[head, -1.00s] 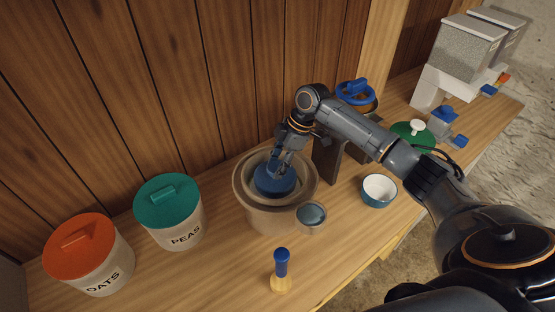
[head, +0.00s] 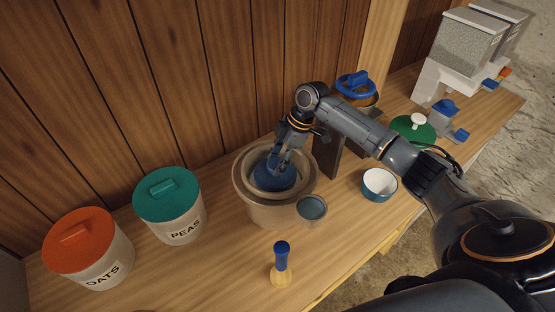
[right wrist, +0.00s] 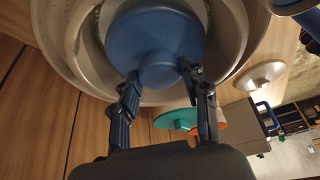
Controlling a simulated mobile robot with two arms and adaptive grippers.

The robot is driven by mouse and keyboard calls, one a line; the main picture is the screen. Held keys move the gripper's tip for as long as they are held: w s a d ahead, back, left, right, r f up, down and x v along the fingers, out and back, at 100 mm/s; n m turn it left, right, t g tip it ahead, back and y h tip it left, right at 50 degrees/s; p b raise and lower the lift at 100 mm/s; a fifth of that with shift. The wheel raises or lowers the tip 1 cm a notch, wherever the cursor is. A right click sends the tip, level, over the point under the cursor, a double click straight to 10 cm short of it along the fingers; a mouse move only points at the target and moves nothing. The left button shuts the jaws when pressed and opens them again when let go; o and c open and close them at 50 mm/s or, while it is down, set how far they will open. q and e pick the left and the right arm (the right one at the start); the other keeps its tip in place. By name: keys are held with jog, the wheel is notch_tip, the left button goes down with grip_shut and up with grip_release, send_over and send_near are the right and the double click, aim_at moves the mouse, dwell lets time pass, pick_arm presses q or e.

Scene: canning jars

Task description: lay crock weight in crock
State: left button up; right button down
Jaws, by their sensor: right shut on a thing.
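The crock (head: 270,211) is a wide beige pot on the wooden counter, with a thick rim. The crock weight (head: 272,178) is a blue disc with a knob, inside the crock's mouth. My right gripper (head: 281,160) reaches down into the mouth and is shut on the weight's knob. In the right wrist view the blue weight (right wrist: 150,32) lies within the crock's rim (right wrist: 237,40), with the two fingers on either side of its knob. How deep the weight sits, and whether it rests on anything, I cannot tell. My left gripper is not in view.
A small jar (head: 311,209) stands close by the crock's front right. A blue-handled yellow tool (head: 281,265) stands in front. Canisters marked PEAS (head: 180,222) and OATS (head: 100,265) stand left. A white-lined bowl (head: 379,185) stands right. A wooden wall is behind.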

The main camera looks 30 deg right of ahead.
jog(key=shift+f, duration=0.2)
jog(key=c, duration=0.6)
grip_release()
jog(key=shift+c, duration=0.2)
jog(key=shift+o, duration=0.2)
jog(key=shift+s+f, duration=0.1)
jog(key=v, duration=1.2)
